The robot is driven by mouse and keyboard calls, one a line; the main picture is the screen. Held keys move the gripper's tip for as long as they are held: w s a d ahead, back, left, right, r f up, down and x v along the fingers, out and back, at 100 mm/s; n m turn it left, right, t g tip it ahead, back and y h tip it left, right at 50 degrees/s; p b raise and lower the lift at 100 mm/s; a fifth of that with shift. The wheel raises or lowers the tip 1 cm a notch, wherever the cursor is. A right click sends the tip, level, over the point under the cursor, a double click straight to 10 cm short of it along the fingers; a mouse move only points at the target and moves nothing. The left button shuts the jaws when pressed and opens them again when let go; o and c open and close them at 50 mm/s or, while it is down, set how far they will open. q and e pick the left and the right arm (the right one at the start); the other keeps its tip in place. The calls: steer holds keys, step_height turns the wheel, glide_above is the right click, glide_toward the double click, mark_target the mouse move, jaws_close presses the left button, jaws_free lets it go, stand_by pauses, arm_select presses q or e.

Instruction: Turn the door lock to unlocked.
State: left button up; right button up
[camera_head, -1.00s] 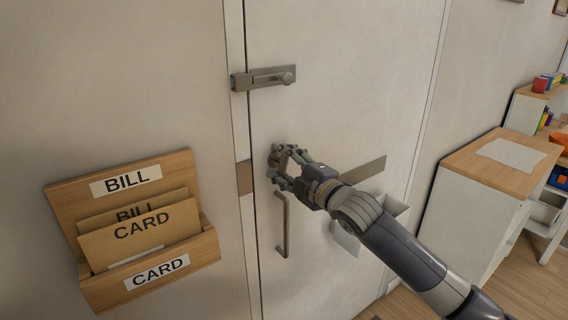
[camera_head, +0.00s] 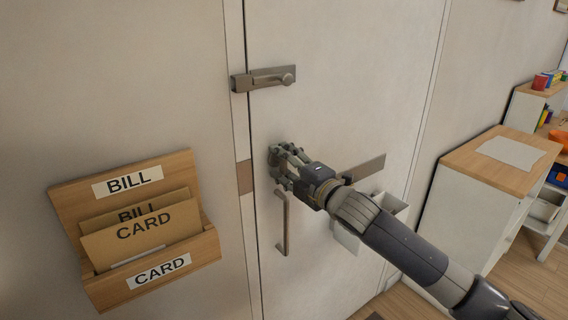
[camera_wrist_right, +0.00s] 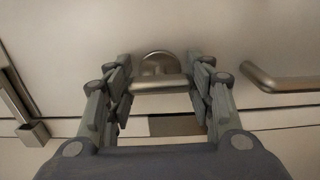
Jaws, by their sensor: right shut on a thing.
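The door lock is a round metal thumb-turn (camera_wrist_right: 158,64) on the pale door (camera_head: 340,120), above the pull handle. In the wrist view its turn bar (camera_wrist_right: 160,84) lies between the two fingers, crosswise from one to the other. My right gripper (camera_head: 277,162) is at the lock and shut on this turn bar; it also shows in the wrist view (camera_wrist_right: 162,88). In the head view the fingers cover most of the lock. My left gripper is not in view.
The pull handle (camera_head: 284,222) is just below the gripper. A slide bolt (camera_head: 265,79) sits above on the door. A wooden letter holder (camera_head: 205,245) hangs at left. A mail plate (camera_head: 370,166) and bin (camera_head: 348,240) are behind my forearm. A cabinet (camera_head: 465,225) stands at right.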

steer(key=o, duration=1.5)
steer(key=shift+o, duration=0.2)
steer(key=v, duration=1.2)
